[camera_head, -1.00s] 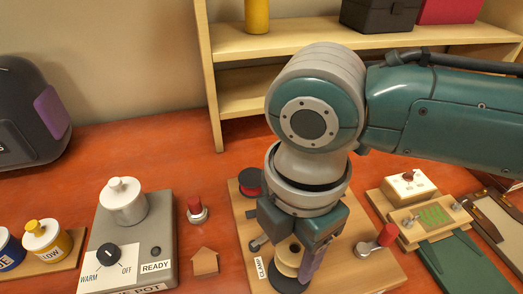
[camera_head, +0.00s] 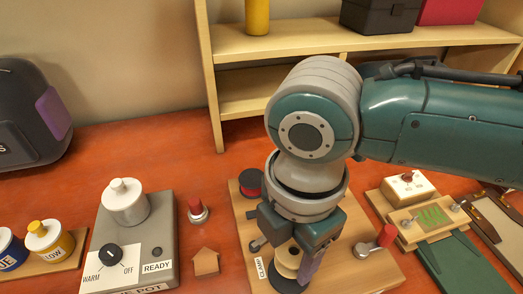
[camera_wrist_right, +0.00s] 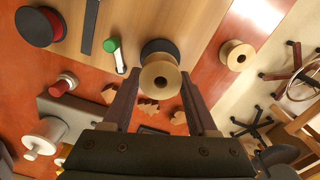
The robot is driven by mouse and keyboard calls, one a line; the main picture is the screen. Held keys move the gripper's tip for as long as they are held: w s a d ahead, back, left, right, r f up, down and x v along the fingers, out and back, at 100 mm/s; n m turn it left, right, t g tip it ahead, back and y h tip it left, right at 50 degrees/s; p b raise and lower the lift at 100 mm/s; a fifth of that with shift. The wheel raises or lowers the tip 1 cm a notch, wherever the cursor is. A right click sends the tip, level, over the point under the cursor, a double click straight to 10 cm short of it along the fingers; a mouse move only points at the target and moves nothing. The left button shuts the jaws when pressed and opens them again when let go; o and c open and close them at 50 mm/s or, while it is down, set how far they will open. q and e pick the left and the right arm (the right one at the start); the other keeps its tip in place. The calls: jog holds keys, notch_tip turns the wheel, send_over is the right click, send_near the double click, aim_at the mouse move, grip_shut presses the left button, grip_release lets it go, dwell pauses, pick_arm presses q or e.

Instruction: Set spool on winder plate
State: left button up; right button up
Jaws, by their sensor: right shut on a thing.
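My right gripper (camera_head: 300,252) is shut on a pale wooden spool (camera_head: 287,263), with a finger on each side. In the right wrist view, the spool (camera_wrist_right: 160,76) sits between the two fingertips. A round black plate (camera_head: 287,285), which looks like the winder plate, is under the spool on the wooden board. The plate (camera_wrist_right: 160,46) also shows behind the spool in the wrist view, partly covered. I cannot tell whether the spool touches it. My left gripper is not in view.
The wooden board (camera_head: 350,275) carries a red-and-black spool (camera_head: 250,183), a clamp label (camera_head: 262,270) and a red-knobbed lever (camera_head: 385,237). A grey pot unit (camera_head: 160,235) stands left. In the wrist view, another wooden spool (camera_wrist_right: 237,55) stands right.

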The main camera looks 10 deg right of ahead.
jog(key=shift+f+b, duration=0.65)
jog(key=shift+f, duration=0.95)
dwell(1.6)
dwell(0.6)
jog(key=o, duration=1.4)
jog(key=shift+c, duration=0.2)
jog(key=shift+o, duration=0.6)
jog(key=shift+r+p, duration=0.1)
jog(key=shift+p, duration=0.25)
notch_tip(320, 180, up, 7)
jog(key=p, duration=0.7)
